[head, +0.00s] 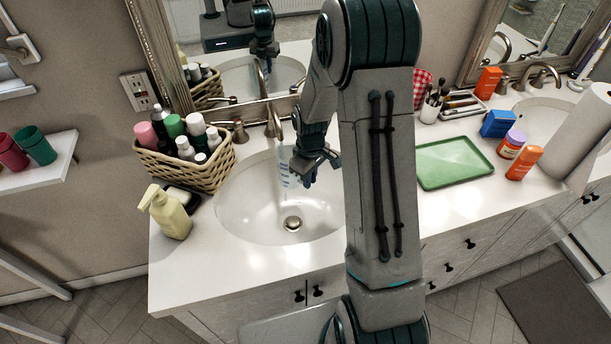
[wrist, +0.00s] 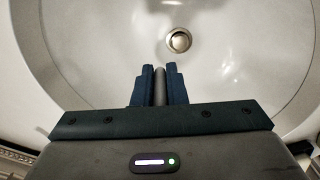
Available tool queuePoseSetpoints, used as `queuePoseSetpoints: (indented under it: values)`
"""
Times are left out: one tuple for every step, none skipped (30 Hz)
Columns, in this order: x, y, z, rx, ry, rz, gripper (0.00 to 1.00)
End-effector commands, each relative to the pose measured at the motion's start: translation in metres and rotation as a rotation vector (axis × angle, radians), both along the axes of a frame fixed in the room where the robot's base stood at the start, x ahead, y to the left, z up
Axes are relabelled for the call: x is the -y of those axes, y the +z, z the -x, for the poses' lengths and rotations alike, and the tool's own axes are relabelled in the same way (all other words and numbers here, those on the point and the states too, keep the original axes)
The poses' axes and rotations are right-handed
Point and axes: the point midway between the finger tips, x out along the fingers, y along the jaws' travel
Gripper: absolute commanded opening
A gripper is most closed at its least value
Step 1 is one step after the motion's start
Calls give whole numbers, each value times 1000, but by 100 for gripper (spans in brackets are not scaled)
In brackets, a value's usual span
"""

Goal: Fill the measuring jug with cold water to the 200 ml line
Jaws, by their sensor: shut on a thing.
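The measuring jug (head: 284,176) is a clear, narrow shape with blue markings in the head view. It is over the left sink basin (head: 240,212), just below the spout of the tap (head: 274,122). My gripper (head: 308,178) is at the jug's right side. In the wrist view my gripper (wrist: 161,88) is shut on a thin grey piece, which seems to be the jug's handle. The jug's body cannot be made out in that view. I cannot tell the water level or whether water runs. The tap's handle (head: 239,130) stands left of the spout.
A wicker basket (head: 190,168) of bottles and a soap dispenser (head: 168,212) stand left of the basin. A green tray (head: 452,162) lies to the right, with orange containers (head: 524,162) beyond it. My arm hides the counter's middle. The drain (wrist: 179,40) is bare.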

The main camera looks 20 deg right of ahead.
Motion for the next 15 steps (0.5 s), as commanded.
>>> queuePoseSetpoints:
  values:
    - [0, 0, 0, 0, 0, 0, 0]
    - [0, 0, 0, 0, 0, 0, 0]
    - [0, 0, -1, 0, 0, 0, 0]
    - [0, 0, -1, 0, 0, 0, 0]
    - [-1, 0, -2, 1, 0, -1, 0]
    - [-1, 0, -3, 1, 1, -1, 0]
    - [-1, 0, -4, 1, 1, -1, 0]
    - [-2, 0, -6, 1, 1, 0, 0]
    - [-2, 0, -8, 2, 1, 0, 0]
    - [-3, 0, -10, 2, 1, 0, 0]
    - [-4, 0, -12, 2, 1, 0, 0]
    - [-4, 0, -14, 1, 1, 0, 0]
    - [-5, 0, -16, 1, 1, 0, 0]
    - [-5, 0, -17, 1, 1, 0, 0]
    - [-6, 0, -19, 1, 1, 0, 0]
